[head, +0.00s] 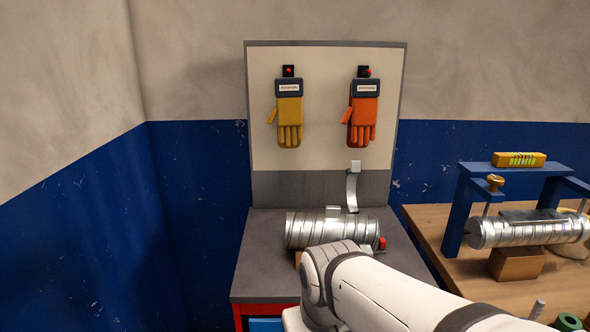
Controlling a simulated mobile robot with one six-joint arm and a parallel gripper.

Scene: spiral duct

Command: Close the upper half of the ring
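A spiral metal duct (305,230) lies across the grey-topped bench on the left. Behind its right end, a thin curved metal band (352,192) stands upright with a small pale block (356,167) at its top; it looks like the ring's upper half, swung open. A red knob (382,243) shows at the duct's right end, low down. A small pale block (333,211) sits on top of the duct near its middle. My white arm crosses in front of the duct's lower right part and hides the bench there. My gripper is not visible.
A yellow glove (289,115) and an orange glove (364,115) hang on the back panel (325,75). On the wooden table (425,218) at right, a blue frame (455,215) stands over another duct (515,232), with a yellow level (519,159) on top.

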